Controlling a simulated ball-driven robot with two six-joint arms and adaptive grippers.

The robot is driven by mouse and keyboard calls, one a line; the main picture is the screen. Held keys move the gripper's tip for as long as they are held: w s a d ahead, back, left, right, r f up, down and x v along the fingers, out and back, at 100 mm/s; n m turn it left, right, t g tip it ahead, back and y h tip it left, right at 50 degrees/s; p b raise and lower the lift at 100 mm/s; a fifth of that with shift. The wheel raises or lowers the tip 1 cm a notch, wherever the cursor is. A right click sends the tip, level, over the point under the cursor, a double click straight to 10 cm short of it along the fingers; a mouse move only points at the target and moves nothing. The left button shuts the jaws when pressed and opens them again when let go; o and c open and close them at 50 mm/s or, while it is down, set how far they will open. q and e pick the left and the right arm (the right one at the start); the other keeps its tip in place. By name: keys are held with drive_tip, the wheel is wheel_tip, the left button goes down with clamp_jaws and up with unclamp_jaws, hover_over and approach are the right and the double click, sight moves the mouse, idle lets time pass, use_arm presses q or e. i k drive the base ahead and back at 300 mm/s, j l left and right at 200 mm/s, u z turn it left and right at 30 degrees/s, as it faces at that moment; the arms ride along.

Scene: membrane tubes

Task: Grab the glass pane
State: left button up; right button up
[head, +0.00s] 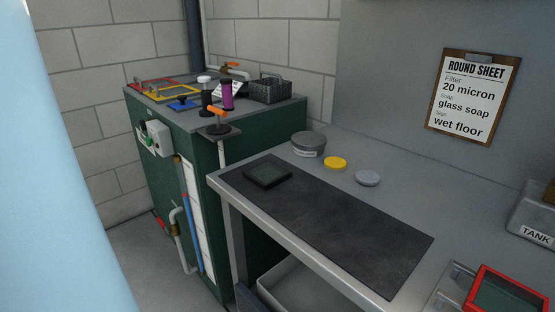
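A dark square piece (268,175) with a raised black rim and a greenish-grey centre lies flat on the black mat (345,230), near its far left end. It could be the glass pane, but I cannot tell for sure. A red-rimmed piece with a dark greenish, glass-like centre (505,292) is at the lower right, partly cut off by the picture edge. It could also be a glass pane. Neither of my grippers is in view.
A grey round container (308,144), a yellow disc (335,163) and a grey disc (367,178) stand behind the mat on the grey bench. A green cabinet (165,150) carries several small items. A pale blue surface (50,170) fills the left edge. The mat's middle is clear.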

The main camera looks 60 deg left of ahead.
sight(266, 175)
drive_tip(key=u, duration=1.9)
drive_tip(key=j, duration=0.1)
